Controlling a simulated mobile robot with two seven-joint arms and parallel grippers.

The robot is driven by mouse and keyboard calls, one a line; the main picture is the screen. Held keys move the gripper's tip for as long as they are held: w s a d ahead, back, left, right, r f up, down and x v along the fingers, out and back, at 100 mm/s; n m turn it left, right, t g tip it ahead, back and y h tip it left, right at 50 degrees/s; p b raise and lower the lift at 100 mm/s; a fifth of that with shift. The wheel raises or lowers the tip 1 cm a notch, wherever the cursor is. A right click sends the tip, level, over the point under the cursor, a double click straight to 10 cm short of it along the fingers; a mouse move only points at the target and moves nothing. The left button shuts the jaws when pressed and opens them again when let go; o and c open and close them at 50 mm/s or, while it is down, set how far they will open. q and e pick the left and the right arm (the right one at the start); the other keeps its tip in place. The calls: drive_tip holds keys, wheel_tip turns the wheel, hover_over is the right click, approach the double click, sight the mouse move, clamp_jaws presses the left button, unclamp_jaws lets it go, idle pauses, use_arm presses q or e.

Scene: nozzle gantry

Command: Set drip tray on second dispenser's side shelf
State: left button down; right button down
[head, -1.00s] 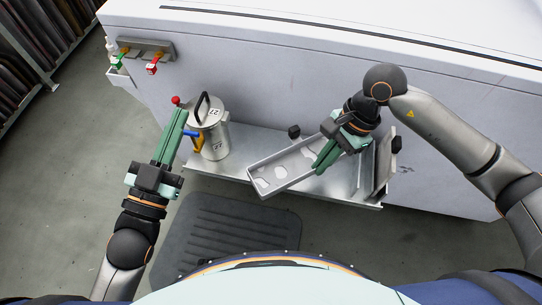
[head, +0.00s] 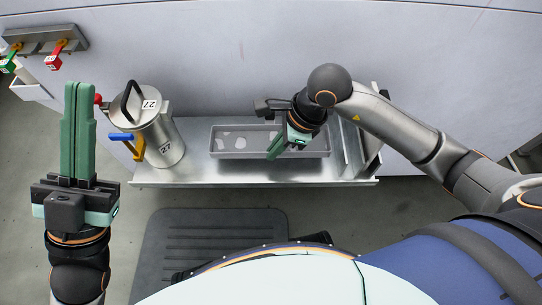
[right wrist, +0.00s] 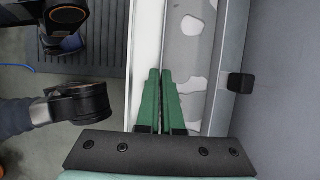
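The drip tray (head: 222,152) is a long grey tray with pale patches on its floor. It lies lengthwise over the side shelf (head: 190,176), parallel to its front edge. Whether its underside touches the shelf is hard to tell. My right gripper (head: 273,152) comes down at the tray's near long wall. In the right wrist view its green fingers (right wrist: 160,75) are close together on that wall, with the tray's patched floor (right wrist: 188,45) just to the right. My left gripper (head: 79,90) is shut and empty, left of the shelf.
A metal canister (head: 158,135) marked 27, with a black handle and blue and yellow levers, stands at the shelf's left end. Red and green tagged valves (head: 53,62) hang at the upper left. A dark ribbed mat (head: 190,235) lies on the floor in front.

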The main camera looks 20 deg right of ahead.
wheel_tip(320, 180, down, 4)
drive_tip(key=shift+r+b, duration=0.1)
drive_tip(key=shift+b, duration=0.6)
drive_tip(key=c, duration=1.5)
unclamp_jaws()
drive_tip(key=o, duration=0.4)
